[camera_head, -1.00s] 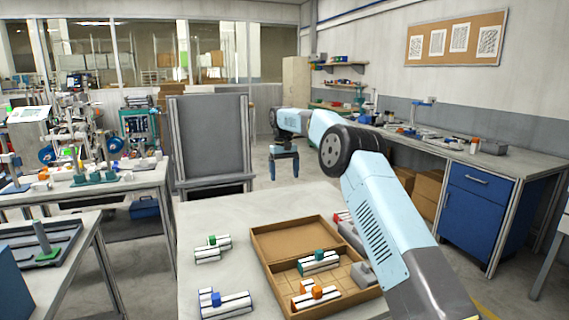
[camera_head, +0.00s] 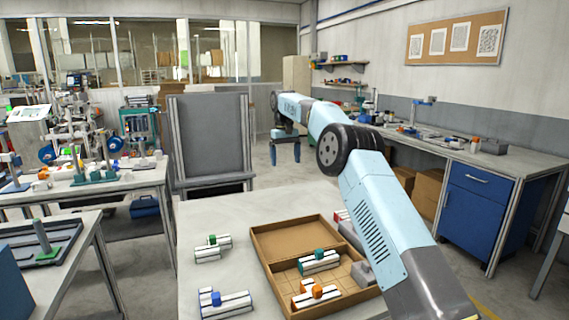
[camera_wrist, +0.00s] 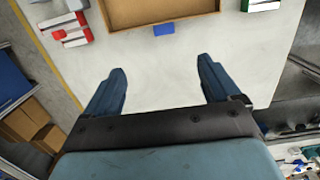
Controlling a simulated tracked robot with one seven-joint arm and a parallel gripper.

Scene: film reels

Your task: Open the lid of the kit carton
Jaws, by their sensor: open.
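The brown kit carton (camera_head: 375,290) stands on the worktable, its compartments holding white parts with a teal and an orange block. Its lid (camera_head: 285,238) appears folded open on the far side, its brown inner face showing. In the wrist view, the lid (camera_wrist: 160,12) is cut off at the top, and a blue tab (camera_wrist: 164,29) sits at its near edge. My gripper (camera_head: 285,160) is raised beyond the carton, apart from it. In the wrist view, my gripper's fingers (camera_wrist: 162,72) are spread with nothing between them, facing the tab.
White parts with a green block (camera_head: 212,248) and a blue block (camera_head: 225,303) lie left of the carton. Grey pieces (camera_head: 355,236) are at its right. A dark panel (camera_head: 210,135) stands behind the table (camera_head: 215,212).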

